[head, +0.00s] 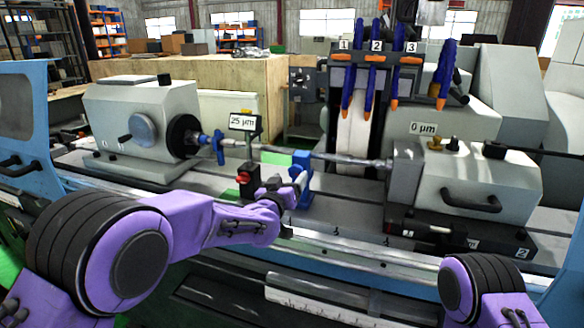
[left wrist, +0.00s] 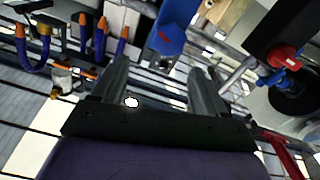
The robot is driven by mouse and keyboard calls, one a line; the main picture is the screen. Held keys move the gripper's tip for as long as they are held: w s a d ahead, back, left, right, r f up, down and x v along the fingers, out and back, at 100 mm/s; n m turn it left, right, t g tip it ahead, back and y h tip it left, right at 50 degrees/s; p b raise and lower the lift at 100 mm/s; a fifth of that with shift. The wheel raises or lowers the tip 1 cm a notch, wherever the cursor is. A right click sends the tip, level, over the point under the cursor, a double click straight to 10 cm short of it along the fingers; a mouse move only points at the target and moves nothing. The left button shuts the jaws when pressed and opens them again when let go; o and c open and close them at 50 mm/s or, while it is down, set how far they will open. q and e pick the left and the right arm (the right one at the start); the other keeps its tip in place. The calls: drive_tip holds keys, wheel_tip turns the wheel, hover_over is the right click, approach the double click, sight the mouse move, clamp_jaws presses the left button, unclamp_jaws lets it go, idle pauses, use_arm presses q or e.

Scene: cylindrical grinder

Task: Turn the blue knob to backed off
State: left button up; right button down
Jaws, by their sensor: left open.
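My left gripper (head: 290,188) reaches in over the machine bed, close beside a blue upright part (head: 301,172) under the long shaft. In the left wrist view my left gripper (left wrist: 163,80) has two dark fingers spread apart with nothing between them. The blue part (left wrist: 170,32), with a red mark on it, shows just beyond the fingertips. I cannot tell the blue knob apart from this blue part, and the gripper partly hides it in the head view. My right arm shows at the lower right, but its gripper is out of view.
A stand with a red knob (head: 243,178) and a "25 µm" sign (head: 243,122) is left of the gripper. The shaft (head: 335,158) crosses above. The tailstock (head: 470,185) stands right, the headstock (head: 135,120) left. Blue hoses (head: 372,80) hang at the wheel.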

sight(294, 173)
use_arm(q)
drive_tip(key=w, duration=0.2)
drive_tip(key=w+d+f, duration=0.1)
drive_tip(key=w, duration=0.1)
drive_tip(key=w+f+p, duration=0.1)
drive_tip(key=w, duration=0.1)
drive_tip(key=shift+w+d, duration=0.2)
drive_tip(key=shift+d, duration=0.05)
drive_tip(key=shift+w+a, duration=0.1)
drive_tip(key=shift+w, duration=0.3)
drive_tip(key=shift+s+r, duration=0.4)
drive_tip(key=shift+w+f, duration=0.2)
drive_tip(key=shift+w, duration=0.05)
drive_tip(key=c, duration=1.1)
drive_tip(key=shift+o, duration=0.2)
use_arm(e)
drive_tip(key=shift+w+d+r, duration=0.1)
drive_tip(key=shift+w+r, duration=0.3)
drive_tip(key=shift+r, duration=0.25)
drive_tip(key=shift+f, duration=0.1)
